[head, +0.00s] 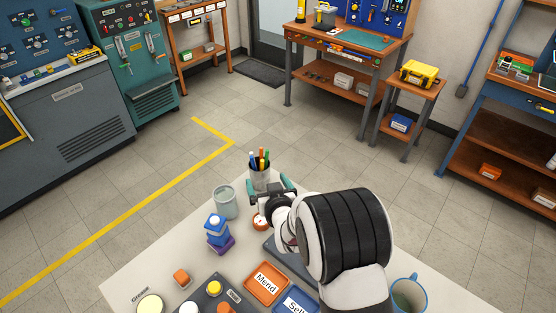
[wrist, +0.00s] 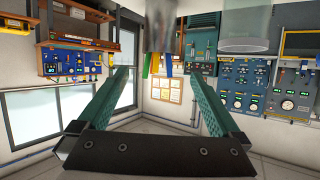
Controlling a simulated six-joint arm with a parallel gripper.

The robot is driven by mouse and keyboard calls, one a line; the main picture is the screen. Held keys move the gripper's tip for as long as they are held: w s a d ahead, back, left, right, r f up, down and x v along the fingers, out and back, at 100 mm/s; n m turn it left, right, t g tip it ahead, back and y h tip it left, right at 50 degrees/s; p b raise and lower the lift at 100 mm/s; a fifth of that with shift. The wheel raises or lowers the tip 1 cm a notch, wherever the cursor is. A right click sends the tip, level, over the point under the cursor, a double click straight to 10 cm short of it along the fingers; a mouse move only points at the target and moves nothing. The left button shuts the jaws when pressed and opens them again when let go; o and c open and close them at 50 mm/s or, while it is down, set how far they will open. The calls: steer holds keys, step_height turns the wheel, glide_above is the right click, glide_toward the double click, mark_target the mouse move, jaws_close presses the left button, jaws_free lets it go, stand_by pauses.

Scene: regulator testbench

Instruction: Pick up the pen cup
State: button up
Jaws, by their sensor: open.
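The pen cup (head: 260,179) is a grey metallic cup with several coloured pens. It stands upright near the table's far corner in the head view. In the wrist view, where the scene is upside down, the cup (wrist: 160,22) shows at the top centre, with pen ends pointing down. My gripper (head: 270,190) is open, with its teal fingers just on the near side of the cup. In the wrist view my gripper (wrist: 161,72) has an empty gap, and the cup lines up between the fingers but toward the top edge. I cannot tell whether any finger touches it.
A clear glass (head: 225,201) stands left of the cup. A stack of blue and purple blocks (head: 218,233) is nearer. An orange Mend tray (head: 266,284), a blue Sell tray (head: 296,302) and a blue-rimmed mug (head: 408,293) lie toward the front. My arm hides part of the table.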

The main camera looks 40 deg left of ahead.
mark_target(260, 168)
steer(key=x, duration=1.3)
steer(key=shift+d+f, duration=0.15)
steer(key=shift+f, duration=0.1)
steer(key=shift+r, duration=0.1)
steer(key=c, duration=1.4)
